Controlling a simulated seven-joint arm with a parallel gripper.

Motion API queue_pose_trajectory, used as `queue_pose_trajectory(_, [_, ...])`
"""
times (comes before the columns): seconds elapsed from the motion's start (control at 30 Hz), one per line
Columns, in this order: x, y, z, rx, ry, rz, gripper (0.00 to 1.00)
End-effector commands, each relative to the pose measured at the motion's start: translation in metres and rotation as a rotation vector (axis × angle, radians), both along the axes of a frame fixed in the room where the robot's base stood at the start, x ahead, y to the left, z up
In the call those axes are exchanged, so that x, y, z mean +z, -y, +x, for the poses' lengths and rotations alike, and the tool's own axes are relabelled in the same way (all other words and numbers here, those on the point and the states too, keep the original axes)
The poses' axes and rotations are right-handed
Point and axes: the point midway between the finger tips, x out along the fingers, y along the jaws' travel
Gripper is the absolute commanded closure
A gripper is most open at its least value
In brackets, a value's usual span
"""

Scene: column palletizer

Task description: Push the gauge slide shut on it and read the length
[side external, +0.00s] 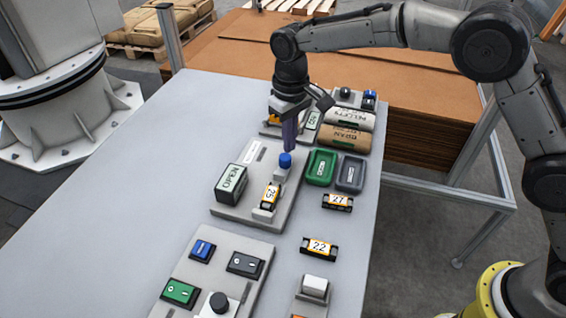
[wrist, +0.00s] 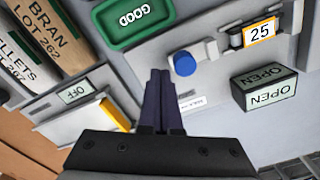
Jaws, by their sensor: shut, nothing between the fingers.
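The gauge (side external: 225,211) is a grey plate with a slide carrying a blue knob (side external: 285,160); the knob also shows in the wrist view (wrist: 184,63). A dark-ended piece labelled 25 (side external: 270,196) lies in the gauge, in line with the slide; its label is clear in the wrist view (wrist: 259,33). A small gap seems to part slide and piece. The gauge display (side external: 231,183) reads OPEN, also in the wrist view (wrist: 264,88). My gripper (side external: 289,150) is shut and empty, fingers pointing down, beside the knob on the side away from the piece. Contact with the knob cannot be told.
A green tray (side external: 320,167) marked GOOD and a grey tray (side external: 350,174) stand right of the gauge. Pieces labelled 27 (side external: 338,202) and 22 (side external: 319,247) lie nearer. A switch panel (side external: 236,245) is in front. Sacks (side external: 345,139) lie behind the trays. The table's left is clear.

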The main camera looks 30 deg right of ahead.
Motion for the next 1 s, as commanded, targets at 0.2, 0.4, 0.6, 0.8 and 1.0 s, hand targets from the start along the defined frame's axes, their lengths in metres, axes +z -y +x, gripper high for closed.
queue_pose_trajectory(0.2, [0.0001,-0.0025,-0.0023,0.001,0.000,0.000,1.00])
queue_pose_trajectory(0.4, [0.0001,-0.0045,-0.0043,0.001,0.000,0.000,1.00])
queue_pose_trajectory(0.6, [0.0001,-0.0067,-0.0063,0.001,0.000,0.000,1.00])
queue_pose_trajectory(0.8, [0.0001,-0.0086,-0.0083,0.000,0.000,0.000,1.00])
queue_pose_trajectory(1.0, [0.0000,-0.0104,-0.0101,0.000,0.000,0.000,1.00])
